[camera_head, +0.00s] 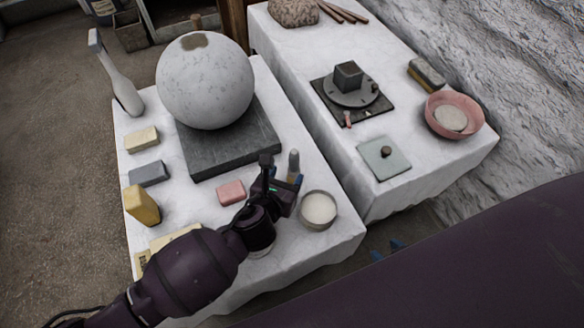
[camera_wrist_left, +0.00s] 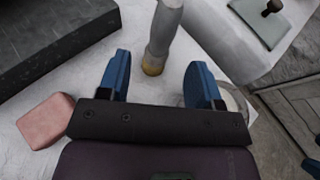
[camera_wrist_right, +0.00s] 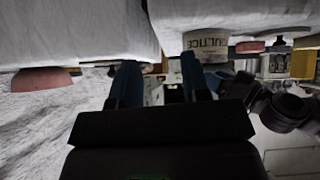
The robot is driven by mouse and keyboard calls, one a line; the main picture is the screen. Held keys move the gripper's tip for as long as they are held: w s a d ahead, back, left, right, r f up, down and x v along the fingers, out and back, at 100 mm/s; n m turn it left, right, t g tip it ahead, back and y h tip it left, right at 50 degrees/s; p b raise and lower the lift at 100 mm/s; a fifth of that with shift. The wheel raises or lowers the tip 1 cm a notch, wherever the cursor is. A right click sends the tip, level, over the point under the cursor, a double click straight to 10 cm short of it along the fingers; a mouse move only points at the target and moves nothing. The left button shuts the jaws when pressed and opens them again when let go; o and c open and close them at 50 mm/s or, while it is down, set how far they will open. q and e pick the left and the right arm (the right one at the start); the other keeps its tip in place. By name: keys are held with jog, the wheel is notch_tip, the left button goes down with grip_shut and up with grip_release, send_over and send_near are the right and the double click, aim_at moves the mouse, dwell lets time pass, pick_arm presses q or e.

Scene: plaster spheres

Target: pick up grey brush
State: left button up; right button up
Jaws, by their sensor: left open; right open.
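The grey brush (camera_head: 293,164) stands upright near the front of the left table, with a grey upper part. In the left wrist view the grey brush (camera_wrist_left: 164,32) has a yellowish end and shows between and just beyond the fingers. My left gripper (camera_head: 283,178) is open around or just short of it; contact cannot be told. The left gripper's blue fingers (camera_wrist_left: 160,82) are apart with nothing clamped. My right gripper (camera_head: 386,249) is low, in front of the right table, mostly hidden by my own arm. In the right wrist view the right gripper (camera_wrist_right: 161,82) is open and empty.
A white-filled tub (camera_head: 318,209) stands close right of the left gripper, and a pink block (camera_head: 231,192) lies left. A large plaster sphere (camera_head: 205,82) rests on a dark slab (camera_head: 235,150) behind. A pink bowl (camera_head: 438,108) sits on the right table.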

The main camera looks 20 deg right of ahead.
aim_at(293, 169)
pick_arm(q)
jog(key=shift+w+d+f, duration=0.35)
jog(key=shift+w+d, duration=0.05)
jog(key=b+x, duration=0.1)
jog(key=x, duration=0.1)
jog(key=shift+d+f+b, duration=0.2)
jog(key=shift+f+b, duration=0.05)
jog(key=shift+b, duration=0.15)
jog(key=shift+b+x, duration=0.45)
jog(key=shift+x, duration=0.65)
jog(key=shift+w+d+r, duration=0.15)
jog(key=shift+w+r, duration=0.05)
jog(key=shift+w, duration=0.2)
jog(key=c, duration=1)
pick_arm(e)
jog(key=shift+w+a+f+n, duration=0.1)
jog(key=shift+w+a+n, duration=0.05)
jog(key=shift+w+n, duration=0.15)
jog(key=shift+w+a+f+n, duration=0.1)
jog(key=shift+w+n, duration=0.1)
jog(key=shift+w, duration=0.2)
